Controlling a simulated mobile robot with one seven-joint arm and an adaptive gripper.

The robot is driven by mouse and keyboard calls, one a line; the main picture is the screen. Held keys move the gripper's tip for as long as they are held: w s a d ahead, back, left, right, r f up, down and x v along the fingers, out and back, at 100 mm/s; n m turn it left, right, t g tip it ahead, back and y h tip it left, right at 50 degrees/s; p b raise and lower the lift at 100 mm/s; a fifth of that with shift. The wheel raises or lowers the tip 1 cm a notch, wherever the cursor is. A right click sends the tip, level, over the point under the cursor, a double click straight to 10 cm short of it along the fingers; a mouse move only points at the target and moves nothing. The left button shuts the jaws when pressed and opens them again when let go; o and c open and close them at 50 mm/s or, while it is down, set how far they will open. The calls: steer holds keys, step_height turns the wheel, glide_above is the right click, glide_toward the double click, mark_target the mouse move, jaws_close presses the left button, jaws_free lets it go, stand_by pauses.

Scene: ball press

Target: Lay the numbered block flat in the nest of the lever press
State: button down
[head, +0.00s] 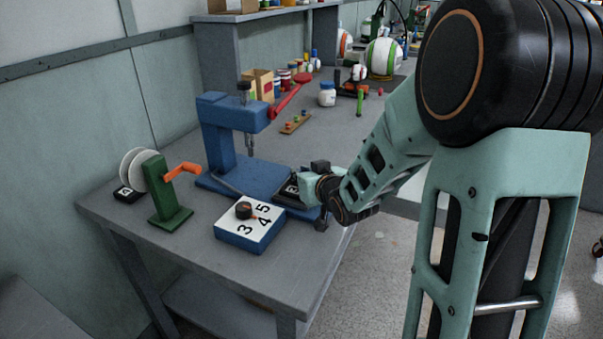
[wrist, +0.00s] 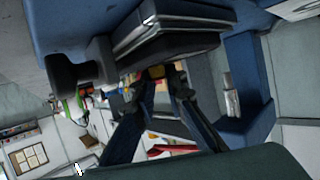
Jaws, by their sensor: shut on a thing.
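The blue lever press (head: 232,118) stands on the bench with its arm and ram over a blue base (head: 250,178); its red lever (head: 291,92) points up to the right. My gripper (head: 284,190) is low at the front right of the base. In the wrist view my fingers (wrist: 161,84) converge on a small orange-yellow piece (wrist: 157,72), probably the numbered block; no number can be read. The press column (wrist: 246,75) and silver ram (wrist: 231,98) show to the right of the fingertips. The nest cannot be made out.
A blue box with a numbered white top and a knob (head: 250,228) sits at the front edge. A green stand with an orange crank (head: 165,195) is at left.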

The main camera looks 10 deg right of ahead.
steer(key=c, duration=1.9)
jaws_free()
steer(key=shift+v, duration=3.75)
